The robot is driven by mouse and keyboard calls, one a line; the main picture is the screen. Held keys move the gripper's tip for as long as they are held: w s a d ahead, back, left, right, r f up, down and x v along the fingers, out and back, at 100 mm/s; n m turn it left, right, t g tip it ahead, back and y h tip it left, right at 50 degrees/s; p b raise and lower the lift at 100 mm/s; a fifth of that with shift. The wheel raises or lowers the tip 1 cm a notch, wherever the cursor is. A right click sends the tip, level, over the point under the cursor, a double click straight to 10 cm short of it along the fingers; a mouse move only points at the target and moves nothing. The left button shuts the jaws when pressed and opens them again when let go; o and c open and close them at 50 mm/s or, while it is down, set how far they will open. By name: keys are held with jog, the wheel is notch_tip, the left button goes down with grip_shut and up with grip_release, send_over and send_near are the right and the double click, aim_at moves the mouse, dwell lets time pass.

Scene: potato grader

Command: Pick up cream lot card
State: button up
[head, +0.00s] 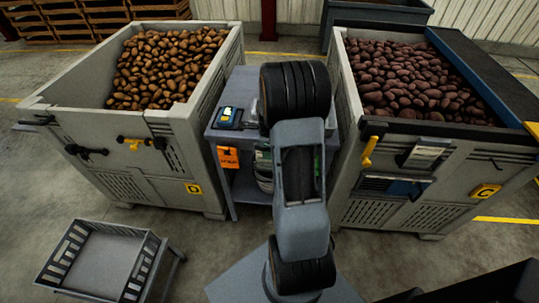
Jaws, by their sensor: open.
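A pale, cream-looking card (427,150) sits in a grey holder on the front of the right bin (383,178), below its dark rim. I cannot read it, and I cannot be sure it is the cream lot card. My arm stands upright in the middle of the head view, between the two bins, left of this card. My gripper does not show; the arm's own links hide that area.
The left bin (130,190) holds light potatoes, the right one dark red potatoes. Between them, partly behind my arm, a grey cart (238,190) carries a blue-and-yellow device (228,117) and an orange tag (228,157). An empty grey crate (98,262) stands front left.

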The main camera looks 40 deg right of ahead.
grip_shut()
dwell(0.3)
jog(key=shift+r, duration=0.15)
